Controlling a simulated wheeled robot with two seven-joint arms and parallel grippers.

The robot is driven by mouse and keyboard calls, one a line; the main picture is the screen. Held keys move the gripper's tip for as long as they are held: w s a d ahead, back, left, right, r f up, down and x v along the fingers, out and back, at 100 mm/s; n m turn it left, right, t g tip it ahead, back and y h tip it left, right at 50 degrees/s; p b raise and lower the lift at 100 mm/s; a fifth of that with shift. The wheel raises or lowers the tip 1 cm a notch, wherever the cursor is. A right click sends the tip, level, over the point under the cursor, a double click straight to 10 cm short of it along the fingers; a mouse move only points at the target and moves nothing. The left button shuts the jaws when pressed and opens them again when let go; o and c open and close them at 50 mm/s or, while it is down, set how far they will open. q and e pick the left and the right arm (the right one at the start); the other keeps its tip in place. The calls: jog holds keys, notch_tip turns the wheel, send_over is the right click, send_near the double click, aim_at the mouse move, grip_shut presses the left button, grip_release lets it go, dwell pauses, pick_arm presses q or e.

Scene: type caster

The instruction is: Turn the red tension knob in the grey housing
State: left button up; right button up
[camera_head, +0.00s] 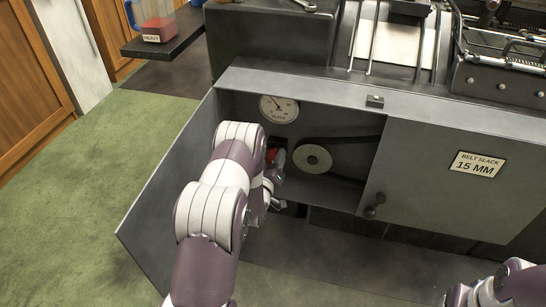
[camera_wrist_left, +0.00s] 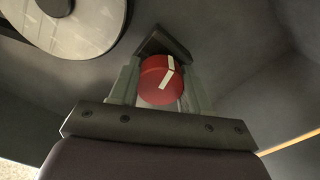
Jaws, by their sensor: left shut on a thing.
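The red tension knob (camera_wrist_left: 160,80) with a white pointer stripe sits between the two fingers of my left gripper (camera_wrist_left: 158,88) in the left wrist view. The fingers are shut on it. In the head view a little red of the knob (camera_head: 271,155) shows beside my left wrist, and my left gripper (camera_head: 273,178) is mostly hidden by the arm. The grey housing (camera_head: 345,93) is open at its left part, with a round dial gauge (camera_head: 279,108) above the knob. My right arm shows at the lower right, but its fingers do not show.
A pulley (camera_head: 312,158) with a dark belt is right of the knob. A grey panel with a "BELT SLACK 15 MM" label (camera_head: 477,165) covers the housing's right part. The open door (camera_head: 165,190) stands left of my left arm. Green carpet lies clear at left.

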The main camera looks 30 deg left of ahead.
pick_arm(q)
jog(key=o, duration=1.1)
jog(key=shift+f, duration=0.1)
jog(key=shift+c, duration=0.2)
jog(key=shift+s+d+p, duration=0.1)
jog(key=shift+s+p, duration=0.2)
jog(key=shift+s, duration=0.1)
jog(key=p+v, duration=0.4)
jog(key=v, duration=0.8)
